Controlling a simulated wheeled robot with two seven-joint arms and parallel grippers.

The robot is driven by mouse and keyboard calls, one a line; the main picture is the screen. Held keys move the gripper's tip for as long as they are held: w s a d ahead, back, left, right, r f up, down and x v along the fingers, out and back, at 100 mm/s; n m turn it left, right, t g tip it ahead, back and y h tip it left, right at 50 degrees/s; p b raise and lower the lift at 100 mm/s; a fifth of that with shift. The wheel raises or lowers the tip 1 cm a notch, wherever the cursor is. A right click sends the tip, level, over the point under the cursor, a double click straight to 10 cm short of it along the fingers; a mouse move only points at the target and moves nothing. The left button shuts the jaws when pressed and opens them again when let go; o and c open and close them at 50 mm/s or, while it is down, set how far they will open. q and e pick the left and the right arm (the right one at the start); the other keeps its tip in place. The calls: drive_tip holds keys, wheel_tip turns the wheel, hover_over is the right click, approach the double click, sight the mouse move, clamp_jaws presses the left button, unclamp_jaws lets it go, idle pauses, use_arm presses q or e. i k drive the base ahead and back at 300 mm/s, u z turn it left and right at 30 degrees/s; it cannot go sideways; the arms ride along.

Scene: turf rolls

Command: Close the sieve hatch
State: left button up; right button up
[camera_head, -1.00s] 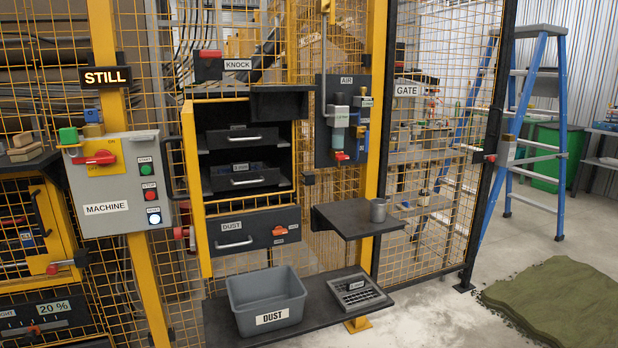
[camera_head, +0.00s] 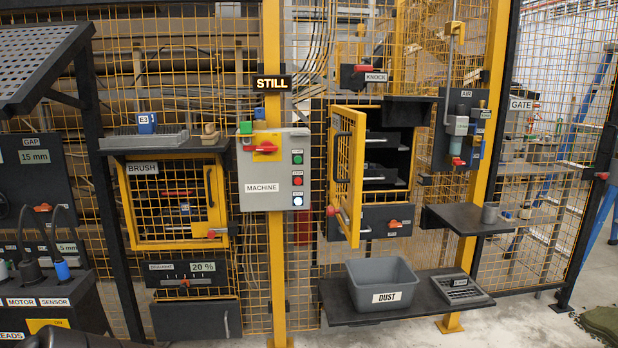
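The sieve hatch (camera_head: 347,170) is a yellow-framed mesh door on the cabinet at the middle right. It stands open, swung out toward me, with a black bar handle (camera_head: 338,158) and a red-knobbed latch (camera_head: 331,210). Behind it the dark cabinet interior shows drawer-like sieves (camera_head: 382,143), partly covered by the hatch. A dust drawer (camera_head: 385,220) with an orange latch sits below them. Neither of my grippers is in view.
A dark shelf (camera_head: 340,315) below the hatch bears a grey dust bin (camera_head: 382,285) and a sieve tray (camera_head: 461,289). A yellow post with the machine panel (camera_head: 274,170) stands left of the hatch.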

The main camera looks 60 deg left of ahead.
sight(353, 206)
drive_tip(key=z, duration=0.05)
drive_tip(key=k, duration=0.1)
drive_tip(key=u, duration=1.65)
drive_tip(key=i, duration=0.5)
drive_tip(key=z, duration=0.05)
